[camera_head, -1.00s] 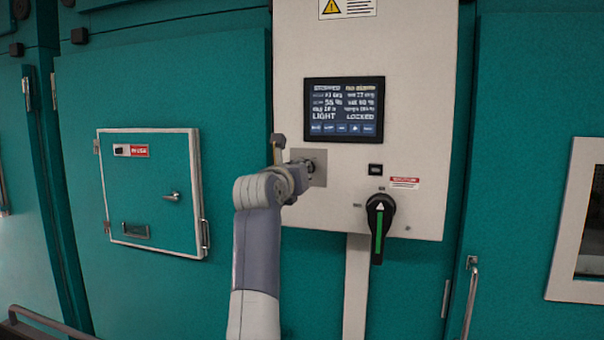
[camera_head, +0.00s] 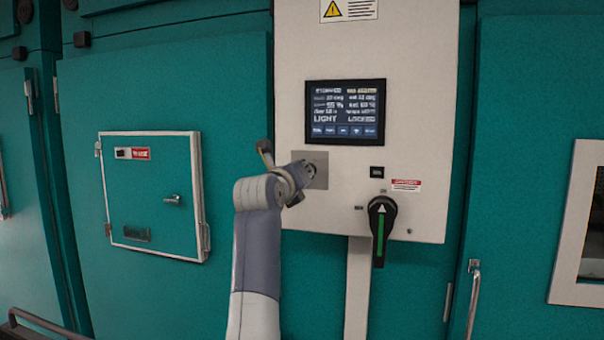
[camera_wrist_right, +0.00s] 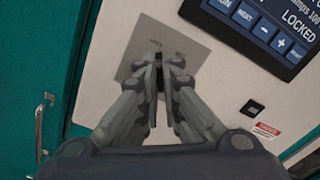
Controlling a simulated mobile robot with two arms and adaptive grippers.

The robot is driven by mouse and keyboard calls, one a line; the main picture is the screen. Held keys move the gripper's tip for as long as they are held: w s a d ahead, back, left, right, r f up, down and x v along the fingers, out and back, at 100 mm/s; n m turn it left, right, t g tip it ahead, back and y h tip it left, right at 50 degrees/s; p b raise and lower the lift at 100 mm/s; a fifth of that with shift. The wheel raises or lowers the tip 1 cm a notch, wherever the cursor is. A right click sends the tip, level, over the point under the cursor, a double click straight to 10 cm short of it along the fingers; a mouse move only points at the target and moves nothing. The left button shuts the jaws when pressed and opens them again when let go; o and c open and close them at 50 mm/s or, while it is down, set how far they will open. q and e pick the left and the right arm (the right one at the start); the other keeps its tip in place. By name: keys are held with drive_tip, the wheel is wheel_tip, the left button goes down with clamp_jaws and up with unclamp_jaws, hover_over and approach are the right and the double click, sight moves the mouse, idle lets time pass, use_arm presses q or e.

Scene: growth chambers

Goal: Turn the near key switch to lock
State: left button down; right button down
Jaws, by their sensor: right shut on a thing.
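The key switch's square grey plate (camera_head: 318,168) is on the left side of the white control panel (camera_head: 420,120). The plate also shows in the right wrist view (camera_wrist_right: 190,45). My right gripper (camera_head: 308,172) is at this plate. In the right wrist view its two fingers (camera_wrist_right: 159,65) are closed together in front of the plate, shut on the key, which they mostly hide. The panel's screen (camera_head: 345,111) reads LIGHT and LOCKED. My left gripper is not in view.
A black rotary handle (camera_head: 381,222) with a green stripe sticks out at the panel's lower right, below a small black switch (camera_head: 377,171). A small hatch (camera_head: 155,190) is on the teal wall at left. A door handle (camera_head: 473,300) is at lower right.

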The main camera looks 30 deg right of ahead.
drive_tip(key=c, duration=1.8)
unclamp_jaws()
drive_tip(key=shift+w, duration=0.1)
wheel_tip(320, 180, up, 10)
drive_tip(key=shift+d+f, duration=0.1)
